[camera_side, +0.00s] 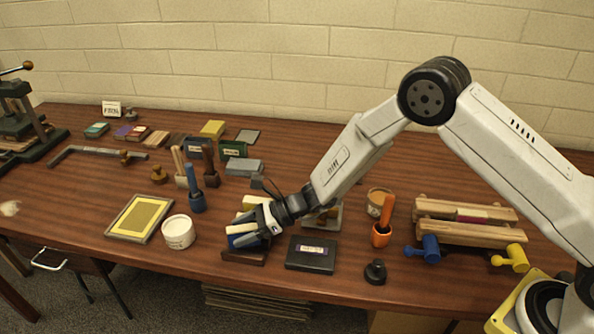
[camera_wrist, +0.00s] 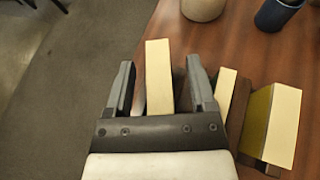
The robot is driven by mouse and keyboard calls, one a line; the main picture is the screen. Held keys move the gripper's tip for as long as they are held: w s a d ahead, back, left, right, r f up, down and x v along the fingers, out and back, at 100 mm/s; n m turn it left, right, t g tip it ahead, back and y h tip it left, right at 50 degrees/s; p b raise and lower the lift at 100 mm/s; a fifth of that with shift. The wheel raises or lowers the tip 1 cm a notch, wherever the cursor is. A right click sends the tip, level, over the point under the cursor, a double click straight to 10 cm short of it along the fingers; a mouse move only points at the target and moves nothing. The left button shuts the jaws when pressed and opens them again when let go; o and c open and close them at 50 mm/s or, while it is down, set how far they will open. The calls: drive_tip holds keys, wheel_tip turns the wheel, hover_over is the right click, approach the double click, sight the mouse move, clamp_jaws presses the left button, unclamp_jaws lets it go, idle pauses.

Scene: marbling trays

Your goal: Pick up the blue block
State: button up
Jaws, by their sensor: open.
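My gripper (camera_side: 262,229) is low over a dark wooden base (camera_side: 238,256) near the table's front edge. A block with a cream top and a blue side (camera_side: 244,241) stands between its fingers in the side view, partly hidden by them. In the wrist view my gripper (camera_wrist: 160,78) is open, with one finger on each side of a cream-topped block (camera_wrist: 158,70). A gap shows on both sides of the block. Its blue side is not visible from there.
Close to the right finger in the wrist view are a narrow cream-topped block (camera_wrist: 225,92) and a yellow-sided one (camera_wrist: 272,125). A black labelled box (camera_side: 311,255) lies right of my gripper, a white tub (camera_side: 179,234) left. The floor shows beyond the table's edge.

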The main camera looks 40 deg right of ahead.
clamp_jaws()
drive_tip(key=shift+r, duration=0.1)
drive_tip(key=shift+r, duration=0.75)
drive_tip(key=s+d+r, duration=0.2)
drive_tip(key=s+r, duration=0.3)
drive_tip(key=s, duration=0.1)
drive_tip(key=s+d+r, duration=0.3)
drive_tip(key=s+r, duration=0.3)
drive_tip(key=s, duration=0.1)
drive_tip(key=shift+d+r, duration=0.15)
drive_tip(key=shift+d, duration=0.1)
